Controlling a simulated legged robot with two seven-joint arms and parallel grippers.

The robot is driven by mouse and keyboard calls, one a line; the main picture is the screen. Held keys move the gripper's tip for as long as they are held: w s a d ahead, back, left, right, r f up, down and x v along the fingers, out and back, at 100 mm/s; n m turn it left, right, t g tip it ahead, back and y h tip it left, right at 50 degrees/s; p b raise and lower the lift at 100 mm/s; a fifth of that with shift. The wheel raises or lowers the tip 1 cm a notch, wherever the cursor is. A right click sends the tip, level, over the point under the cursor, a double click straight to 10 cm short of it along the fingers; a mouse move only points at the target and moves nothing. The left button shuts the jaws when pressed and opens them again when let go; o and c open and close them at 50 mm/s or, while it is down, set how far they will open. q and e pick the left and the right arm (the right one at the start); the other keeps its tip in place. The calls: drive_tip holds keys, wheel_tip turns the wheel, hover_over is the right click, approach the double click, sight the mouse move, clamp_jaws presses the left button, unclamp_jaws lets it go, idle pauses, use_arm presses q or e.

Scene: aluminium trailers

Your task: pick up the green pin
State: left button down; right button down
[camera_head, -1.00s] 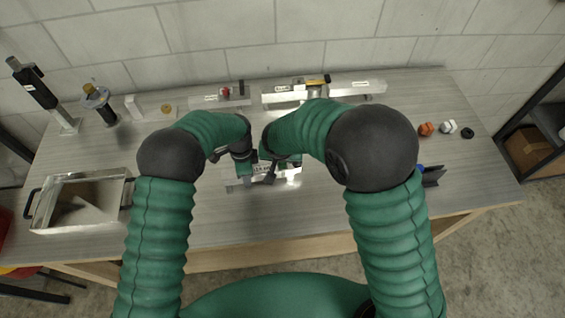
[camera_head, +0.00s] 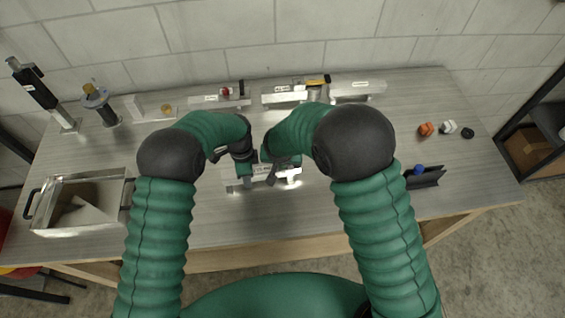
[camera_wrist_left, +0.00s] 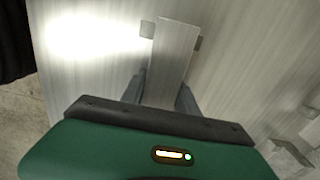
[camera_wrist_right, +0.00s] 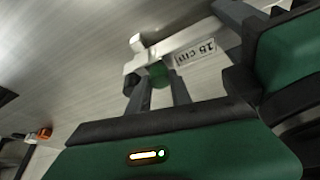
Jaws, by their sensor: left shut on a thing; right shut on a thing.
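An aluminium trailer (camera_head: 290,175) with a "15 cm" label lies on the near middle of the table, partly hidden by my grippers. My left gripper (camera_wrist_left: 163,85) is shut on the trailer's metal bar (camera_wrist_left: 172,60). The green pin (camera_wrist_right: 157,74) shows in the right wrist view beside the bar's white cross-shaped end (camera_wrist_right: 140,55). My right gripper (camera_wrist_right: 157,84) is shut on the green pin, with a finger on each side. How deep the pin sits in the trailer is hidden.
More aluminium trailers (camera_head: 358,88) stand along the back. An open metal box (camera_head: 52,222) is at the left. A dark angled holder with a blue piece (camera_head: 419,169) and an orange nut (camera_head: 426,129) are at the right. The front right tabletop is mostly clear.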

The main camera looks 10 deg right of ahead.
use_arm(q)
drive_tip(key=c, duration=0.8)
unclamp_jaws()
drive_tip(key=shift+c, duration=0.2)
use_arm(e)
wheel_tip(320, 180, up, 10)
use_arm(q)
wheel_tip(320, 180, up, 12)
drive_tip(key=shift+f, duration=0.1)
